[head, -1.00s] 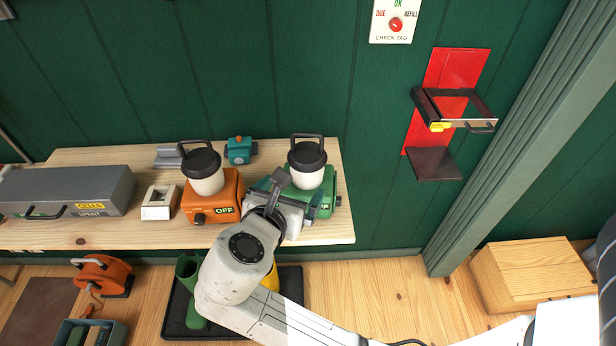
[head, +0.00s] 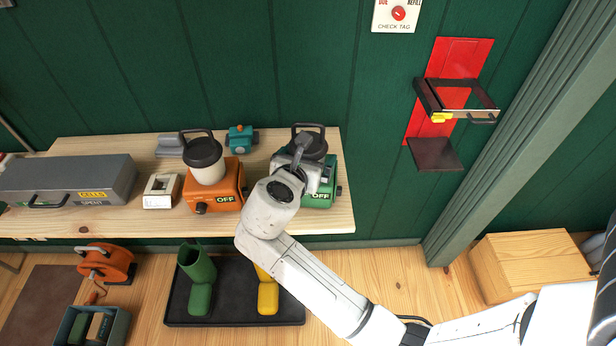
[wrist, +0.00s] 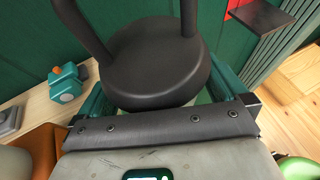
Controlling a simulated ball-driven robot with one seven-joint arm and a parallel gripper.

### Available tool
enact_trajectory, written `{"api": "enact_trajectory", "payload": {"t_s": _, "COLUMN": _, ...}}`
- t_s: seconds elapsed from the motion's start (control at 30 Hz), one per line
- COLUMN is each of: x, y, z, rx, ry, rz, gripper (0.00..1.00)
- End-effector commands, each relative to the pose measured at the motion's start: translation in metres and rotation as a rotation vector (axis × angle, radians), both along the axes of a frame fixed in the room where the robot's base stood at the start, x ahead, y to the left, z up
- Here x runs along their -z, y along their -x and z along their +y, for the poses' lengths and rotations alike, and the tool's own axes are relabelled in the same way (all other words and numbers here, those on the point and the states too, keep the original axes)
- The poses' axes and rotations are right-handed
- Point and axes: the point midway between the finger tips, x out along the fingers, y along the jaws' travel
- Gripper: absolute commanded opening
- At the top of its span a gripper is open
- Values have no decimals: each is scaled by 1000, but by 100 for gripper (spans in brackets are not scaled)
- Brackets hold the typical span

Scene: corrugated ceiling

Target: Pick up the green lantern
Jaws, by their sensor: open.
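The green lantern (head: 321,194) stands upright at the right end of the wooden bench, with a dark cap, a loop handle and an OFF label on its base. My gripper (head: 312,168) is open in front of its upper part and hides much of its pale globe. In the wrist view the lantern's dark cap (wrist: 155,65) and handle fill the middle, just beyond the gripper's dark bar. Teal edges show on both sides of the cap, but the contact there is hidden. The lantern rests on the bench.
An orange lantern (head: 226,186) stands close to the left. A small teal device (head: 240,139) sits behind, and a grey case (head: 70,178) lies further left. A red wall bracket (head: 460,60) hangs at right. Boots stand on a black tray (head: 235,318) below the bench.

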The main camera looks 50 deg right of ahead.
Motion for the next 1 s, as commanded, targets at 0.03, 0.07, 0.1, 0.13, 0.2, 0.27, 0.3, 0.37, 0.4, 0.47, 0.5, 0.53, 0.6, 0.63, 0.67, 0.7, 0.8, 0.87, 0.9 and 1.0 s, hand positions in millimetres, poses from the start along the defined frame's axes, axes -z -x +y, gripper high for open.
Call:
{"api": "enact_trajectory", "payload": {"t_s": 0.03, "x": 0, "y": 0, "z": -1, "rx": 0, "ry": 0, "rz": 0, "gripper": 100}}
{"api": "enact_trajectory", "payload": {"t_s": 0.07, "x": 1, "y": -1, "z": -1, "rx": 0, "ry": 0, "rz": 0, "gripper": 100}}
{"api": "enact_trajectory", "payload": {"t_s": 0.1, "x": 1, "y": -1, "z": -1, "rx": 0, "ry": 0, "rz": 0, "gripper": 100}}
{"api": "enact_trajectory", "payload": {"t_s": 0.13, "x": 1, "y": -1, "z": -1, "rx": 0, "ry": 0, "rz": 0, "gripper": 100}}
{"api": "enact_trajectory", "payload": {"t_s": 0.2, "x": 0, "y": 0, "z": -1, "rx": 0, "ry": 0, "rz": 0, "gripper": 100}}
{"api": "enact_trajectory", "payload": {"t_s": 0.27, "x": 0, "y": 0, "z": -1, "rx": 0, "ry": 0, "rz": 0, "gripper": 96}}
{"api": "enact_trajectory", "payload": {"t_s": 0.3, "x": 0, "y": 0, "z": -1, "rx": 0, "ry": 0, "rz": 0, "gripper": 92}}
{"api": "enact_trajectory", "payload": {"t_s": 0.37, "x": 0, "y": 0, "z": -1, "rx": 0, "ry": 0, "rz": 0, "gripper": 87}}
{"api": "enact_trajectory", "payload": {"t_s": 0.4, "x": 0, "y": 0, "z": -1, "rx": 0, "ry": 0, "rz": 0, "gripper": 83}}
{"api": "enact_trajectory", "payload": {"t_s": 0.47, "x": 0, "y": 0, "z": -1, "rx": 0, "ry": 0, "rz": 0, "gripper": 77}}
{"api": "enact_trajectory", "payload": {"t_s": 0.5, "x": 0, "y": 0, "z": -1, "rx": 0, "ry": 0, "rz": 0, "gripper": 73}}
{"api": "enact_trajectory", "payload": {"t_s": 0.53, "x": 0, "y": 0, "z": -1, "rx": 0, "ry": 0, "rz": 0, "gripper": 70}}
{"api": "enact_trajectory", "payload": {"t_s": 0.6, "x": 0, "y": 0, "z": -1, "rx": 0, "ry": 0, "rz": 0, "gripper": 64}}
{"api": "enact_trajectory", "payload": {"t_s": 0.63, "x": 0, "y": 0, "z": -1, "rx": 0, "ry": 0, "rz": 0, "gripper": 61}}
{"api": "enact_trajectory", "payload": {"t_s": 0.67, "x": 0, "y": 0, "z": -1, "rx": -1, "ry": 0, "rz": 0, "gripper": 58}}
{"api": "enact_trajectory", "payload": {"t_s": 0.7, "x": 0, "y": 0, "z": -1, "rx": 0, "ry": 0, "rz": 0, "gripper": 54}}
{"api": "enact_trajectory", "payload": {"t_s": 0.8, "x": 0, "y": 0, "z": -1, "rx": -1, "ry": 0, "rz": 0, "gripper": 44}}
{"api": "enact_trajectory", "payload": {"t_s": 0.87, "x": 0, "y": 0, "z": -1, "rx": -1, "ry": 0, "rz": 0, "gripper": 39}}
{"api": "enact_trajectory", "payload": {"t_s": 0.9, "x": 0, "y": 0, "z": -1, "rx": -1, "ry": 0, "rz": 0, "gripper": 35}}
{"api": "enact_trajectory", "payload": {"t_s": 1.0, "x": 0, "y": 0, "z": -1, "rx": -1, "ry": 0, "rz": 0, "gripper": 25}}
